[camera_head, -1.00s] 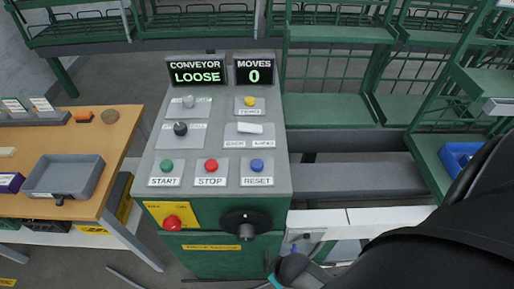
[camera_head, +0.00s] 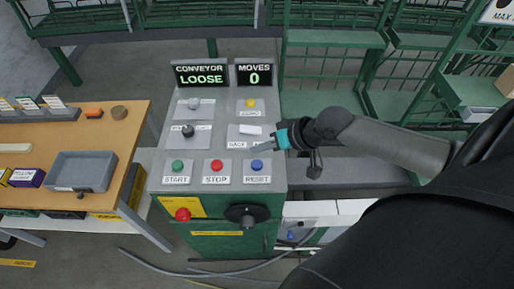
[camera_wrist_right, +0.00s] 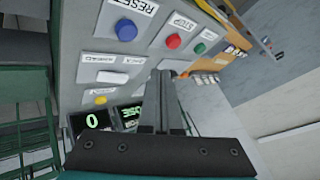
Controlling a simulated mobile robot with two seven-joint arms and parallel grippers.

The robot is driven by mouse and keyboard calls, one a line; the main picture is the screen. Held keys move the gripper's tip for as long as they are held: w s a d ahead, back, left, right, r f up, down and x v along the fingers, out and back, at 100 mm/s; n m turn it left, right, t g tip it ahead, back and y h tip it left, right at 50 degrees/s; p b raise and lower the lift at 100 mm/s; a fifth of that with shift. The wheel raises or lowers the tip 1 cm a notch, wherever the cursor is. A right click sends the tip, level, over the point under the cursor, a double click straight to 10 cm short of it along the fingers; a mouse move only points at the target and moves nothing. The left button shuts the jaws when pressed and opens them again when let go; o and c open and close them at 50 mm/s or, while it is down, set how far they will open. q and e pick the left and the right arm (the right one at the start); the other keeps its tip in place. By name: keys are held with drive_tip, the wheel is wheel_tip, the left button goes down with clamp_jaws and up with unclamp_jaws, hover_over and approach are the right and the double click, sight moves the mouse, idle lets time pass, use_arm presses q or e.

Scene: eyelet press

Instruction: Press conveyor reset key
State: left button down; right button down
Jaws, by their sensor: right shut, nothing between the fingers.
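The blue RESET key (camera_head: 257,165) sits at the right end of the bottom button row on the grey control panel (camera_head: 206,136). It also shows in the right wrist view (camera_wrist_right: 126,30), at the upper left, clear of the fingers. My right gripper (camera_head: 256,151) is shut and empty, over the panel's right side just above the RESET key, partly covering the BACK/AHEAD label. In the right wrist view its closed fingers (camera_wrist_right: 163,80) point up the picture. I cannot tell whether they touch the panel. The display (camera_head: 202,76) reads CONVEYOR LOOSE. My left gripper is not in view.
The red STOP button (camera_head: 217,166) and green START button (camera_head: 178,167) stand left of RESET. A white rocker switch (camera_head: 250,130) is close above the fingers. A red knob (camera_head: 183,214) and black dial (camera_head: 246,215) are on the cabinet front. A grey tray (camera_head: 108,158) lies on the left table.

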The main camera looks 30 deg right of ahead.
drive_tip(key=shift+w+d+r+m, duration=0.15)
drive_tip(key=shift+w+d+r, duration=0.15)
drive_tip(key=shift+r, duration=0.3)
drive_tip(key=shift+w+d+r+m, duration=0.15)
drive_tip(key=shift+w+r, duration=0.15)
drive_tip(key=shift+r, duration=0.3)
drive_tip(key=shift+f, duration=0.15)
drive_tip(key=b, duration=0.8)
hover_over(260, 166)
wheel_tip(260, 166, down, 8)
drive_tip(key=shift+d+r, duration=0.1)
drive_tip(key=shift+f, duration=0.4)
drive_tip(key=shift+f, duration=0.15)
idle(0.6)
drive_tip(key=shift+f, duration=0.25)
